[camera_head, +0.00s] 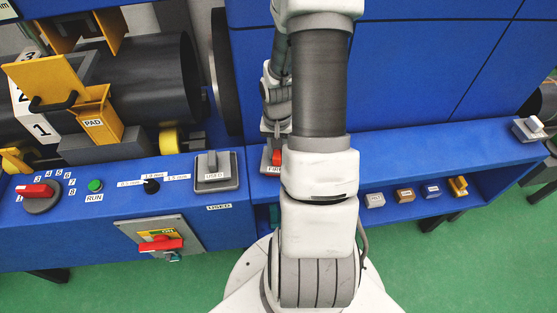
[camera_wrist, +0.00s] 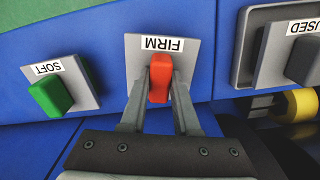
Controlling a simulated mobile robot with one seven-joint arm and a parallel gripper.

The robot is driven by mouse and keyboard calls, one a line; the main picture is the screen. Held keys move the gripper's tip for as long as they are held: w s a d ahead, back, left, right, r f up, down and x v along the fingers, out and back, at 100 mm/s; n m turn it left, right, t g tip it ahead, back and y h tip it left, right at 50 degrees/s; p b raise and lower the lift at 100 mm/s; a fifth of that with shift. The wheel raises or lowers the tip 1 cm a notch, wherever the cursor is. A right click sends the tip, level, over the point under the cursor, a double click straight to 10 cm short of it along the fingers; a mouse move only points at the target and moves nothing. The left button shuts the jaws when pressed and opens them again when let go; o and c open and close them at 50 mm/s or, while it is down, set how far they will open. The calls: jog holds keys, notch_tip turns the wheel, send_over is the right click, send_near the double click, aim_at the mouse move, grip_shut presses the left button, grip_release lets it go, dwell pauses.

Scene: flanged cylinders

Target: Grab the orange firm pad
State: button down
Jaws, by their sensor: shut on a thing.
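The firm pad is a grey plate (camera_wrist: 188,58) with a FIRM label and an orange-red grip block (camera_wrist: 160,80), seen upside down in the wrist view. My gripper (camera_wrist: 159,92) has its two fingers on either side of the block and is shut on it. In the head view the orange block (camera_head: 277,158) shows beside my arm, with part of the FIRM label below it. My arm hides most of the pad and the gripper there. The plate appears to lie against the blue surface; I cannot tell whether it is lifted.
A soft pad with a green block (camera_wrist: 51,96) lies beside it. A used pad (camera_wrist: 289,52) sits in a grey holder on the other side. A machine with a black cylinder (camera_head: 150,85) and a yellow PAD part (camera_head: 94,120) stands left. Small blocks (camera_head: 405,195) sit on the right shelf.

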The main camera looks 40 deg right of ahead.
aim_at(277, 151)
jog(key=shift+r+p, duration=1.5)
jog(key=shift+r, duration=0.5)
